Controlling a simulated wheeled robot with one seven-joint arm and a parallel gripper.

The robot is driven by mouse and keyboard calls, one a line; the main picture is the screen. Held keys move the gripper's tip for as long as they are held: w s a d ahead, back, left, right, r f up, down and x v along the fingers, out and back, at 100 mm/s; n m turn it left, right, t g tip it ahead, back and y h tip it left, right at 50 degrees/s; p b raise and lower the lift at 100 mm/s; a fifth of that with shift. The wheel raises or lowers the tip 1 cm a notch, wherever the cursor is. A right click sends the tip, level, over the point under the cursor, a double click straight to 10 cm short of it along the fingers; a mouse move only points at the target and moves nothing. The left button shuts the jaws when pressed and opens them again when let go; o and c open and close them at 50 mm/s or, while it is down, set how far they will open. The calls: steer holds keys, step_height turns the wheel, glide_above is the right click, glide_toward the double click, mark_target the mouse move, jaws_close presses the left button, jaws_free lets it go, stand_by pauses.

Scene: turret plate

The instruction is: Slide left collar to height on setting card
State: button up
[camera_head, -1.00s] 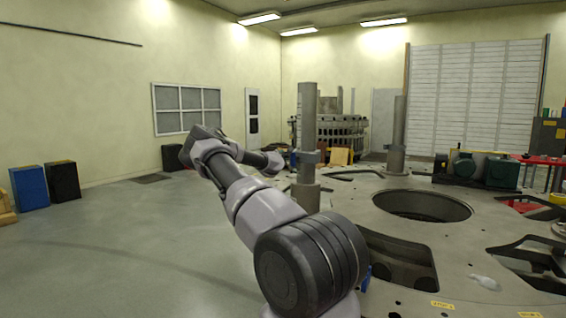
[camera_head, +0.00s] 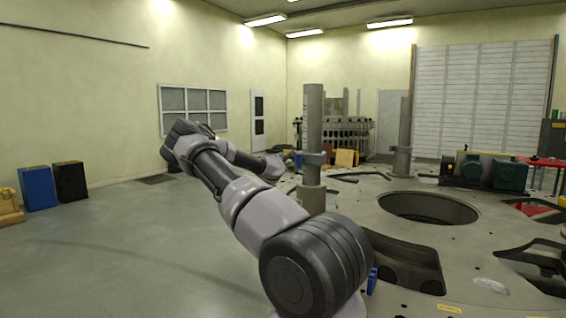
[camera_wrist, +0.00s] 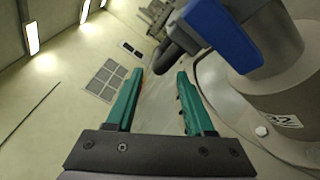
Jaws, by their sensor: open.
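The left post (camera_head: 313,115) is a grey upright column on the turret plate (camera_head: 470,255). Its collar (camera_head: 314,158) sits on the lower part of the post. In the wrist view a blue block (camera_wrist: 222,32) with a dark rounded handle (camera_wrist: 172,58) is beside the grey post (camera_wrist: 275,45). My gripper (camera_wrist: 160,74) is open, its two green fingers apart. The handle's end shows near the gap between the fingertips; I cannot tell whether it touches them. In the head view my arm is left of the post and the fingers are not clear. I cannot make out a setting card.
A second post (camera_head: 404,120) with a collar stands farther right. The plate has a large round hole (camera_head: 428,208) and cut-outs. Green machinery (camera_head: 485,170) stands on its far right.

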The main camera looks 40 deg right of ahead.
steer(key=v, duration=0.3)
steer(key=shift+s+a, duration=0.25)
stand_by(0.4)
